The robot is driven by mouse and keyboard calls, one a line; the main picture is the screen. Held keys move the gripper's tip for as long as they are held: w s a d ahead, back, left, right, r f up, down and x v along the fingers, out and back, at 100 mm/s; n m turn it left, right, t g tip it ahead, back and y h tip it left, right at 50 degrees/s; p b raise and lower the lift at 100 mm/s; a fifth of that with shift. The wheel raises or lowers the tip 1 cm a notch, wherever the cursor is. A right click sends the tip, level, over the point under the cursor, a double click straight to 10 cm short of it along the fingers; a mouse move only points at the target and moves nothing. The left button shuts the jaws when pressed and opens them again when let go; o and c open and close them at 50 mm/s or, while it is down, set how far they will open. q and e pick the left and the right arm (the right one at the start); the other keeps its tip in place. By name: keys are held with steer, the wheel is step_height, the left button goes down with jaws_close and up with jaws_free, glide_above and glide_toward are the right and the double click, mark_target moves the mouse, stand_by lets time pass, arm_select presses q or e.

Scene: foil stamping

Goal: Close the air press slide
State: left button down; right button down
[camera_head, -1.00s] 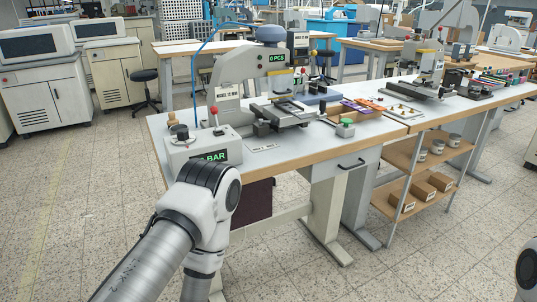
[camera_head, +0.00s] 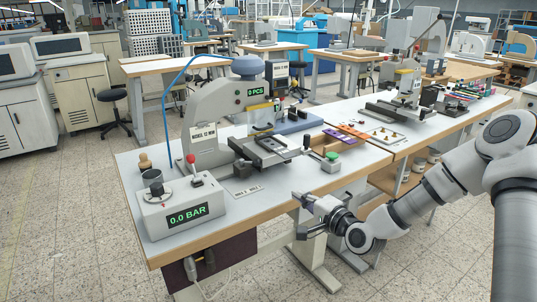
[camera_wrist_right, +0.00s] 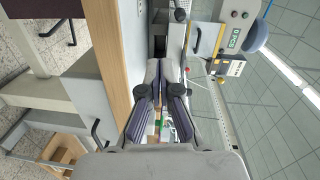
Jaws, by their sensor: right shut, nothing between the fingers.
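The air press (camera_head: 210,120) is a light grey C-shaped machine with a grey-blue cap, a green "0 PCS" display and a blue hose. Its slide (camera_head: 268,150), a dark flat carriage with a pale plate, sits low under the head and juts toward the table's front edge. How far it is out is hard to tell. My right gripper (camera_head: 303,213) is at the front edge, below and right of the slide, apart from it. In the right wrist view its fingers (camera_wrist_right: 160,70) are together and empty. My left gripper is out of view.
A control box (camera_head: 180,208) with a red-knobbed lever reads 0.0 BAR at the table's left. A green-button box (camera_head: 331,162) stands right of the slide near the front edge. A second press (camera_head: 405,90) stands farther right. A drawer handle (camera_wrist_right: 97,133) is below the tabletop.

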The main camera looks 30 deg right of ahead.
step_height(320, 180, up, 3)
steer(key=d+m+t, duration=0.1)
steer(key=b, duration=0.1)
glide_toward(270, 160)
steer(key=shift+h, duration=0.3)
steer(key=w, duration=0.4)
steer(key=w+a, duration=0.1)
steer(key=w, duration=0.2)
steer(key=shift+w+r, duration=0.1)
steer(key=shift+w, duration=0.05)
